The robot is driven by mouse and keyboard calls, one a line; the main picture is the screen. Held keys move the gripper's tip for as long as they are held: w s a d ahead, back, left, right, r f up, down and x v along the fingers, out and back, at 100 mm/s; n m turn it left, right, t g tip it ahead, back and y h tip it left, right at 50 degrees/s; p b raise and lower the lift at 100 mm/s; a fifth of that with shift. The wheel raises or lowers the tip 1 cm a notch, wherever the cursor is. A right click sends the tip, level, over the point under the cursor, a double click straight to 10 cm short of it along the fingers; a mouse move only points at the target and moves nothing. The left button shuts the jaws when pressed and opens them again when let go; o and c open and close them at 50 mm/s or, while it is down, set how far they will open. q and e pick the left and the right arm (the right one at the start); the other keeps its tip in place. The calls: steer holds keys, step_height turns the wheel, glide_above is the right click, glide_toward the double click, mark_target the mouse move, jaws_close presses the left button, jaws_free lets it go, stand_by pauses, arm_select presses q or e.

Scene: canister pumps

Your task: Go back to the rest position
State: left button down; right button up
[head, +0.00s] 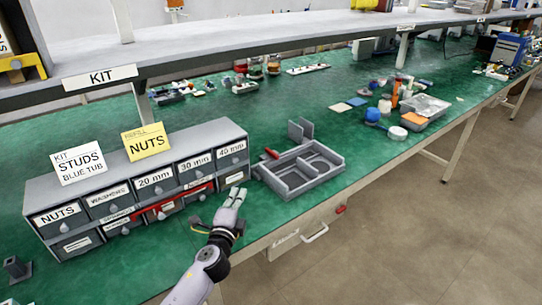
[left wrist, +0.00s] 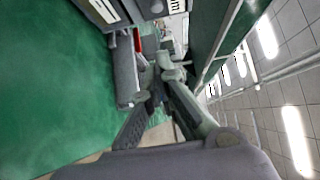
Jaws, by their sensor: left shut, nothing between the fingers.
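My left gripper (head: 233,205) is shut and empty in the head view. It is over the front edge of the green bench, just right of the drawer cabinet and in front of the grey divided tray (head: 305,171). In the left wrist view its fingers (left wrist: 160,72) come together with nothing between them. My right gripper shows in neither view.
A grey shelf (head: 240,45) with a KIT label runs above the green bench (head: 250,110). Tubs and small parts stand at the back right, with a metal tray (head: 425,109). A small grey block (head: 16,268) stands at the left. The floor (head: 440,220) on the right is clear.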

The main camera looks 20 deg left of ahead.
arm_select(q)
steer(key=s+f+n+g, duration=0.1)
steer(key=s+n, duration=0.1)
steer(key=s, duration=0.1)
steer(key=s+a+f+n+g+y, duration=0.1)
steer(key=s+f+n, duration=0.1)
steer(key=s+n, duration=0.1)
steer(key=s+f+n+g+y, duration=0.1)
steer(key=s+f+n+g, duration=0.1)
steer(key=s, duration=0.1)
steer(key=shift+s+a+f+n, duration=0.25)
steer(key=shift+s+a+n, duration=0.05)
steer(key=shift+s+a, duration=0.1)
steer(key=s+d+f+n+g+h, duration=0.1)
steer(key=s+d+f+n+g, duration=0.15)
steer(key=s, duration=0.65)
steer(key=s+d+f+n+g+h, duration=0.1)
steer(key=s+d+n+g+h, duration=0.2)
steer(key=s, duration=0.6)
steer(key=s+d+f+n+g, duration=0.25)
steer(key=s+g, duration=0.25)
steer(key=s, duration=0.5)
step_height(320, 180, down, 26)
steer(key=s+m+g, duration=0.1)
steer(key=s+a+f+g, duration=0.1)
steer(key=s+a+f, duration=0.1)
steer(key=s+f, duration=1.4)
steer(key=shift+s+a, duration=0.3)
steer(key=shift+s, duration=0.1)
steer(key=shift+f, duration=0.1)
